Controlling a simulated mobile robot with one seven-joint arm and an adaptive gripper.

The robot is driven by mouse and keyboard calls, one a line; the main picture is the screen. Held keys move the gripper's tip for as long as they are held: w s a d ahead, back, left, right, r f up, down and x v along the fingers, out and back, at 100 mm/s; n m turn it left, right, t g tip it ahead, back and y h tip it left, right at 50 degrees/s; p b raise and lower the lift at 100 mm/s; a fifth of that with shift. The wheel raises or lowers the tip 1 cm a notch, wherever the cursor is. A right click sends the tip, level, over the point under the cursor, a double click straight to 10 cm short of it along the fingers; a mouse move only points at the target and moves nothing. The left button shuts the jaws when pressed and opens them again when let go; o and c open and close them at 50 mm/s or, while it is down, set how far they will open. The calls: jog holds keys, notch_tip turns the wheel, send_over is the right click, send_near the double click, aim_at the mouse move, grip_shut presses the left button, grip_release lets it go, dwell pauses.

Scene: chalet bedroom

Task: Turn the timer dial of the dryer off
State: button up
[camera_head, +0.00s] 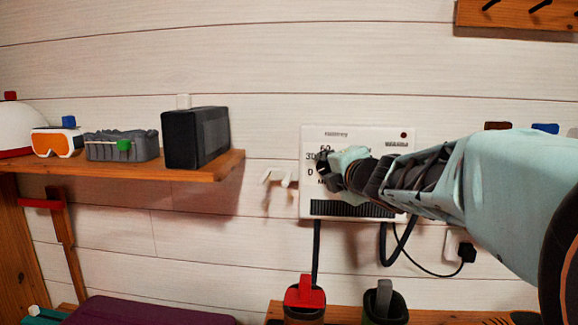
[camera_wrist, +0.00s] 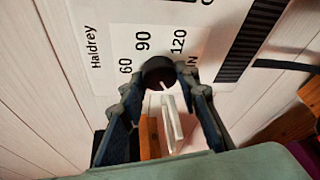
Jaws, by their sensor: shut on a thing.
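The dryer (camera_head: 345,208) is a white wall box with a dark grille along its lower edge. It also shows in the wrist view (camera_wrist: 110,45), turned on its side, with the name "Haldrey" and the marks 60, 90 and 120 beside the dial. The timer dial (camera_wrist: 158,71) is a dark round knob with a short pale line on it. My gripper (camera_wrist: 160,80) has its two fingers at either side of the dial and is shut on it. In the head view my gripper (camera_head: 334,170) covers the dial and part of the printed scale.
A white hook rack (camera_head: 278,178) is on the wall just left of the dryer. Two boots (camera_head: 305,296) stand below with hoses above them. A shelf (camera_head: 215,166) at left holds a black box (camera_head: 195,137), goggles (camera_head: 57,141) and a grey item (camera_head: 121,146).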

jog(key=o, duration=1.2)
jog(key=shift+c, duration=0.2)
jog(key=shift+f, duration=0.1)
